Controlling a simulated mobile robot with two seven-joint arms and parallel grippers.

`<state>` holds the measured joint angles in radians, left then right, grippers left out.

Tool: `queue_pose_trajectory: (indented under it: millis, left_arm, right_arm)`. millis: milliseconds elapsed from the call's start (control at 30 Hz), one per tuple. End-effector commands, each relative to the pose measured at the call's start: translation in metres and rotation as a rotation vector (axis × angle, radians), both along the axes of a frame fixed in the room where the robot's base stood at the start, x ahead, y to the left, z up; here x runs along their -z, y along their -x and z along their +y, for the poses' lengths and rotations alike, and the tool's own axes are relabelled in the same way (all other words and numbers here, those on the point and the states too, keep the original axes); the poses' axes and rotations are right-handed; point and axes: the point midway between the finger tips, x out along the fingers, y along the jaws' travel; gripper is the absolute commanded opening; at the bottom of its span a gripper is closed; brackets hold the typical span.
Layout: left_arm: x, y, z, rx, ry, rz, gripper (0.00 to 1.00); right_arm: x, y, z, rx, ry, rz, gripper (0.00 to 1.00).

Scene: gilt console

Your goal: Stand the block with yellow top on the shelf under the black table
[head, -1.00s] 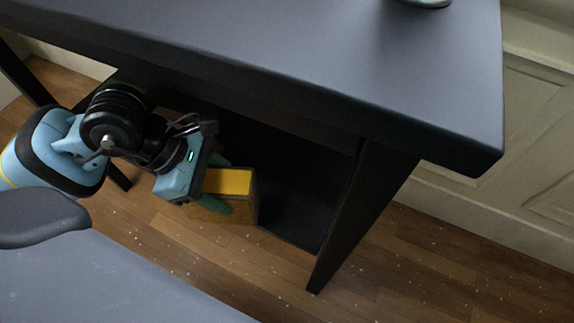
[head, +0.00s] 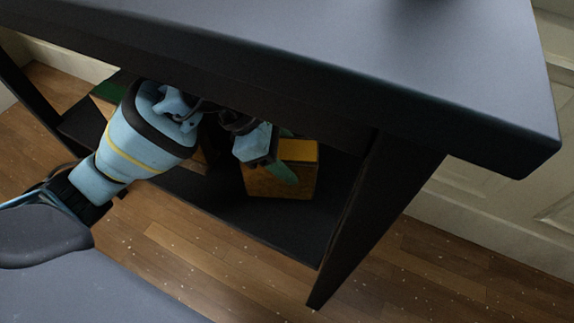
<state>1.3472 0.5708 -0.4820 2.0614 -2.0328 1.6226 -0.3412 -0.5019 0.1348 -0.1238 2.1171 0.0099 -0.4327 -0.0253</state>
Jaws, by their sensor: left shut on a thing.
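The block with the yellow top (head: 300,151) is upright in the space under the black table (head: 330,80), over the dark shelf (head: 305,218). Its sides are brownish wood. My left gripper (head: 277,165) is shut on the block from its left side, with one green finger showing across the front face. I cannot tell whether the block's base touches the shelf. My left arm reaches in under the tabletop edge, which hides part of the wrist. My right gripper is not in view.
A table leg (head: 375,215) stands right of the block. Another green and brown thing (head: 108,88) shows on the shelf at the left, partly behind my arm. Bare shelf lies in front and right of the block. Wooden floor (head: 200,255) is below.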

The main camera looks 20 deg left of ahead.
Motion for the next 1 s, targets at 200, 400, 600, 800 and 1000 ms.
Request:
queue_pose_trajectory:
  millis: [200,400,600,800,1000]
  left_arm:
    - [0.022,0.000,0.000,0.000,0.004,0.001,0.18]
    - [0.035,0.000,0.000,-0.001,0.003,-0.002,0.18]
    - [0.034,0.000,0.000,-0.001,0.002,-0.003,0.18]
    - [0.038,0.001,0.000,-0.001,0.001,0.000,0.64]
    - [0.038,0.001,0.000,-0.001,0.001,0.000,0.76]
  right_arm:
    - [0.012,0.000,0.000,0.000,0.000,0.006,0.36]
    - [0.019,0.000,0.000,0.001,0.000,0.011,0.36]
    - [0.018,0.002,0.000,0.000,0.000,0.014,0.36]
    - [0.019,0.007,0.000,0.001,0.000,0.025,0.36]
    - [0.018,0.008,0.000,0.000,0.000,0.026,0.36]
